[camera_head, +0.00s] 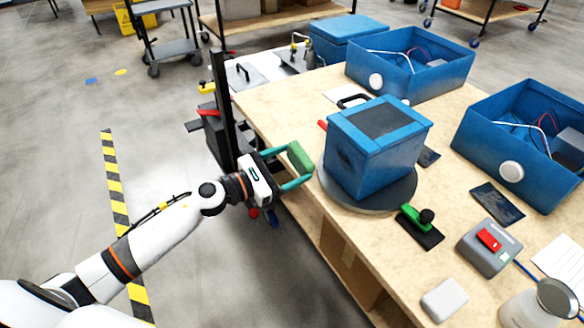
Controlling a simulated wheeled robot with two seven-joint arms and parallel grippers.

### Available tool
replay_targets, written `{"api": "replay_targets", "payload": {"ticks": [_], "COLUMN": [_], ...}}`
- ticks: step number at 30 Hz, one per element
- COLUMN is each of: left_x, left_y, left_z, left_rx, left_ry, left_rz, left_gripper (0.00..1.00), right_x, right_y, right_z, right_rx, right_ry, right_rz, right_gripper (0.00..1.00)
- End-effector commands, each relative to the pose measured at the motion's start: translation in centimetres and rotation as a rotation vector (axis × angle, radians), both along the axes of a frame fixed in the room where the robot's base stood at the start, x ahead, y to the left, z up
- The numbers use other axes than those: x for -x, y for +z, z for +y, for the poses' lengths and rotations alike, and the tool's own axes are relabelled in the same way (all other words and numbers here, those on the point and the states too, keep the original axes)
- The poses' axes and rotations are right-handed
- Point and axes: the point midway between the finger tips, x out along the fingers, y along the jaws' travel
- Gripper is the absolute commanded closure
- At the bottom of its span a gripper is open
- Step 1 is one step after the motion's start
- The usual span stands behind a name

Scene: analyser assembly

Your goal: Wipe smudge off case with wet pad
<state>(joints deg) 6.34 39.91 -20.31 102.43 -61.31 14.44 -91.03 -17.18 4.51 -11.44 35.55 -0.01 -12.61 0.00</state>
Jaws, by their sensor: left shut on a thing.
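The blue case (360,160) stands on a round grey turntable (407,191) near the left edge of the wooden table. It has a dark panel in its top. A darker patch (345,165) shows on its left-facing side, but I cannot tell whether it is the smudge. My left gripper (301,166) is shut on a green pad (300,156) between its teal fingers. It holds the pad just left of the case, with a small gap visible. My right gripper is not in view.
Two open blue housings (452,80) (545,150) stand on the table (450,210). A green-handled tool (415,214), a grey box with a red switch (487,243), a white block (443,299) and a jar (528,308) lie nearer the front. A dark post (222,110) stands behind my left arm.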

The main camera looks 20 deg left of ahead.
Motion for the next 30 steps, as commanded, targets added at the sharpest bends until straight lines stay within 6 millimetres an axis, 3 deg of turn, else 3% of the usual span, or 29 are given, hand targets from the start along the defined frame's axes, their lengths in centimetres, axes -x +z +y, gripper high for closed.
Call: {"api": "replay_targets", "payload": {"ticks": [12, 30], "left_x": [-3.3, -3.9], "left_y": [0.2, 0.1], "left_z": [-2.6, -3.2], "left_rx": [0.0, -0.001], "left_ry": [-0.003, -0.005], "left_rz": [-0.002, 0.0], "left_gripper": [0.39, 0.39], "right_x": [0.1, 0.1], "right_y": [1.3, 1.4], "right_z": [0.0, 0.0], "right_rx": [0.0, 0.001], "right_ry": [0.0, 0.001], "right_rz": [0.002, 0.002], "right_gripper": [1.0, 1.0]}}
